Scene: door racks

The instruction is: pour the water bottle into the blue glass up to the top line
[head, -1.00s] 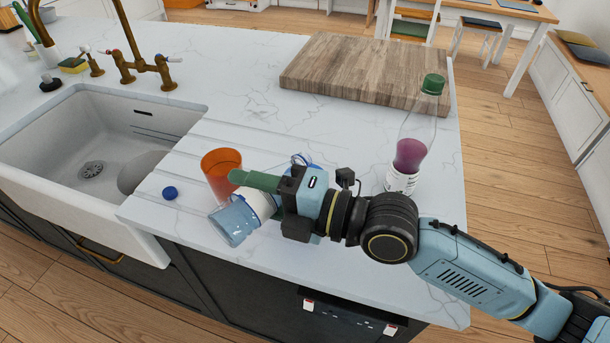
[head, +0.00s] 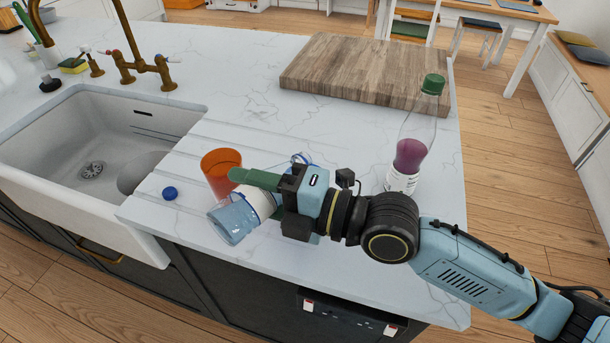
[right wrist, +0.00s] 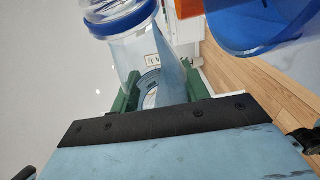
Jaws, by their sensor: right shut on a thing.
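My right gripper (head: 268,192) is shut on the clear water bottle (head: 232,219), which has a white label. The bottle is strongly tilted, its base toward the lower left and its neck end (head: 300,159) toward the upper right, behind the gripper. My left gripper is out of view.
An orange glass (head: 221,172) stands close left of the gripper. A blue cap (head: 170,193) lies by the sink (head: 60,135). A green-capped bottle with purple liquid (head: 410,154) stands to the right. A wooden board (head: 365,68) lies at the back. The counter's middle is clear.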

